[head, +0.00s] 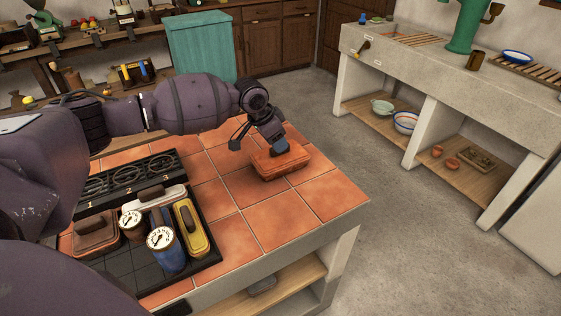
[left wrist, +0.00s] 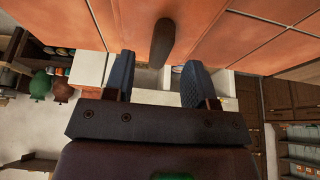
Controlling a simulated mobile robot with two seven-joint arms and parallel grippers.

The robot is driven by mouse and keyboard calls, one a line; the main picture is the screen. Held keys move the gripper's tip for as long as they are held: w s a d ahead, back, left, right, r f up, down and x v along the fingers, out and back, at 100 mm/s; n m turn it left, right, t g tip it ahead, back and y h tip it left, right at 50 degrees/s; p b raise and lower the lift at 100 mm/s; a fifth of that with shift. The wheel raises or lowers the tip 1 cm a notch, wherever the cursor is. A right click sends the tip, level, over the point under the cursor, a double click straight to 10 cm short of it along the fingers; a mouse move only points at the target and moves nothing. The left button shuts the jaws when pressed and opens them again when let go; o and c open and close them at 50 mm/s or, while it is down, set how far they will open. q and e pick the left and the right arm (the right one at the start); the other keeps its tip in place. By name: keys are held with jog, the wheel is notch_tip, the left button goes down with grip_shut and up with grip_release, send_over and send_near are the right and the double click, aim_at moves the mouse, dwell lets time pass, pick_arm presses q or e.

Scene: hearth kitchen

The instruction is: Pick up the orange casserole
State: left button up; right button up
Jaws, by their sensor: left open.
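The orange casserole (head: 287,165) is a low rectangular dish with a lid. It sits on the tiled counter near its far right side. My left gripper (head: 257,146) is open at the casserole, one finger in front of the lid and the other off its left side. In the left wrist view, the casserole's orange top (left wrist: 137,22) lies beyond the fingertips. Its dark brown handle (left wrist: 161,43) lines up with the gap between the open fingers (left wrist: 158,78). I cannot tell whether a finger touches the lid. My right gripper is not in view.
On the tiled counter (head: 252,228), a black tray holds a second, brown-red lidded dish (head: 95,236), a blue dial-topped canister (head: 166,248) and a yellow lidded dish (head: 190,230). A black hob (head: 130,174) lies behind them. Tiles around the orange casserole are clear. A stone sink unit (head: 430,75) stands right.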

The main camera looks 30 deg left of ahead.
aim_at(280, 155)
pick_arm(q)
jog(key=x, duration=0.2)
jog(key=shift+w+f, duration=0.15)
jog(key=shift+f, duration=0.25)
jog(key=shift+r, duration=0.15)
grip_shut()
dwell(0.9)
